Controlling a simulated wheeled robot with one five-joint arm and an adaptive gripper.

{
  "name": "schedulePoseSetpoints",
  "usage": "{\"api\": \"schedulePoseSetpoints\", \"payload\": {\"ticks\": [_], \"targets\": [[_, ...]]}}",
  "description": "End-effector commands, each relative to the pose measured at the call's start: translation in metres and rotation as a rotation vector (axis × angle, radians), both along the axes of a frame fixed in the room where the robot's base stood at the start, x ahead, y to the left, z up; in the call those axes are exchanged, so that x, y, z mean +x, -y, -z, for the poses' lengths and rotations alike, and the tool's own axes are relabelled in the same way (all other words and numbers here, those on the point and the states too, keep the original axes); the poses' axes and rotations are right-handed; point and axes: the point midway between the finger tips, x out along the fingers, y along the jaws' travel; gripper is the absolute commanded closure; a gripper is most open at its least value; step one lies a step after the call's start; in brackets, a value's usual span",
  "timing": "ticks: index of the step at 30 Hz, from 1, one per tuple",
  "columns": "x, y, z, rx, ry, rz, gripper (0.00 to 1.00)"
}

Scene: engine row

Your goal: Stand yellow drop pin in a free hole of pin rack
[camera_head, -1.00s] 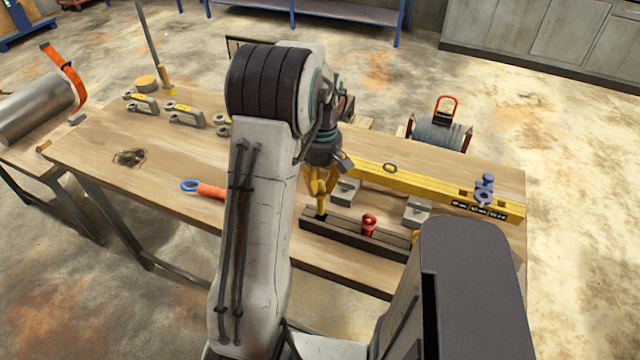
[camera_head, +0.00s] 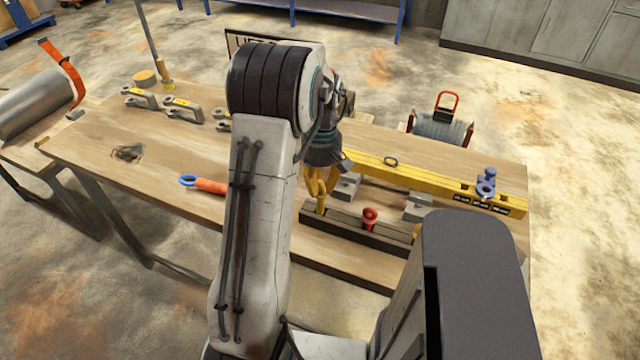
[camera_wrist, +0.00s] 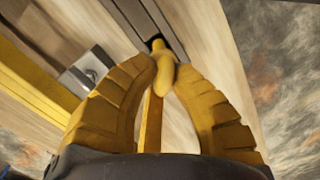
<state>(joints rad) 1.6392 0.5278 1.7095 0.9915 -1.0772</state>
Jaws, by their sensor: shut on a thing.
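The pin rack (camera_head: 345,231) is a long dark bar near the front edge of the workbench. The yellow drop pin (camera_wrist: 160,68) is held between my fingertips in the wrist view. My gripper (camera_head: 320,190) is shut on it above the rack's left end. The pin's lower part (camera_head: 320,207) points down at the dark left hole and overlaps it. How deep it sits in the hole cannot be told. In the wrist view the rack (camera_wrist: 147,18) lies just beyond my gripper (camera_wrist: 168,68). A red pin (camera_head: 369,217) stands in the rack further right.
A yellow beam (camera_head: 430,182) with a blue shackle-like piece (camera_head: 486,187) lies behind the rack, with grey blocks (camera_head: 418,207) between. An orange-handled tool (camera_head: 209,186) lies to the left. Grey clevis parts (camera_head: 181,110) stand at the back left. The bench's left middle is mostly clear.

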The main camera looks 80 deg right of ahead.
Motion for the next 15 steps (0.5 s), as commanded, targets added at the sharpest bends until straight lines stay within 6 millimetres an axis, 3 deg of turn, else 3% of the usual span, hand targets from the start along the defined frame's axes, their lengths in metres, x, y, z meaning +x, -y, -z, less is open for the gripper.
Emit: {"api": "schedulePoseSetpoints", "payload": {"ticks": [15], "targets": [[0.0, 0.0, 0.012, 0.0, 0.0, 0.0, 1.0]]}}
